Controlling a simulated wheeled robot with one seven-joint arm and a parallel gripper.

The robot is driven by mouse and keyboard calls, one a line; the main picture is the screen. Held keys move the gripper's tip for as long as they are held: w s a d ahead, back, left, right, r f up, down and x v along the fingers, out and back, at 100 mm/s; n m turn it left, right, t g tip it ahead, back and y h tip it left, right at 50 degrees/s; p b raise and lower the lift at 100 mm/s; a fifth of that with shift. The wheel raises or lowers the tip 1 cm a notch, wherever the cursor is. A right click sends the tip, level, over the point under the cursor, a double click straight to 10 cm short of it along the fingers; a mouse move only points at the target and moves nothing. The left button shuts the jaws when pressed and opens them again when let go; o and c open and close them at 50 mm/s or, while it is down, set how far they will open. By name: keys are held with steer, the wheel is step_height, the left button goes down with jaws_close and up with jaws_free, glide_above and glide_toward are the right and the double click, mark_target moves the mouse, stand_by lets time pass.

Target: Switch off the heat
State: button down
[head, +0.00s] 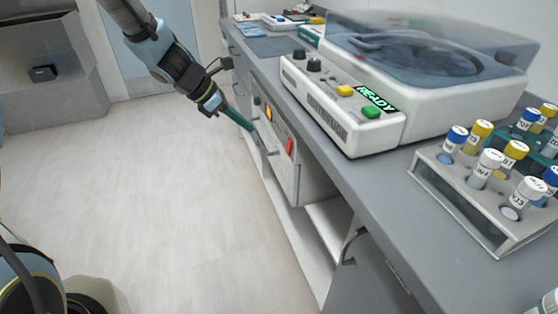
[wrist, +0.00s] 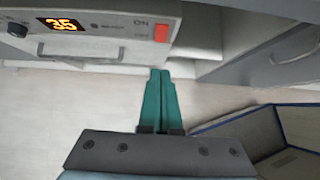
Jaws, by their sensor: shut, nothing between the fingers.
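A grey-white heating unit (head: 285,165) sits under the counter, its front facing the aisle. It carries an orange display (head: 268,112) and a red switch (head: 289,146). In the wrist view, the display (wrist: 62,25) reads about 35 and the red switch (wrist: 162,33) is next to the word ON. A black knob (wrist: 17,29) is left of the display. My gripper (head: 250,129) has teal fingers, shut and empty, close to the unit's front. In the wrist view, the fingertips (wrist: 160,71) are below the switch in the picture, with a visible gap. Contact is not seen.
A bar handle (wrist: 75,55) runs along the unit's front. A centrifuge (head: 370,115) with a READY display and a tube rack (head: 480,205) stand on the counter (head: 385,195). A cabinet handle (head: 349,245) sticks out nearer me. The floor (head: 150,190) at left is clear.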

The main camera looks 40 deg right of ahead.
mark_target(289, 147)
steer(key=b, duration=0.2)
steer(key=f+b, duration=0.1)
steer(key=shift+s+a+f+b, duration=0.1)
steer(key=shift+a+f+b, duration=0.05)
steer(key=shift+a+b, duration=0.2)
steer(key=shift+b, duration=0.35)
steer(key=d+r+x, duration=0.1)
steer(key=x, duration=1.1)
steer(key=shift+s+d, duration=0.4)
steer(key=shift+d, duration=0.15)
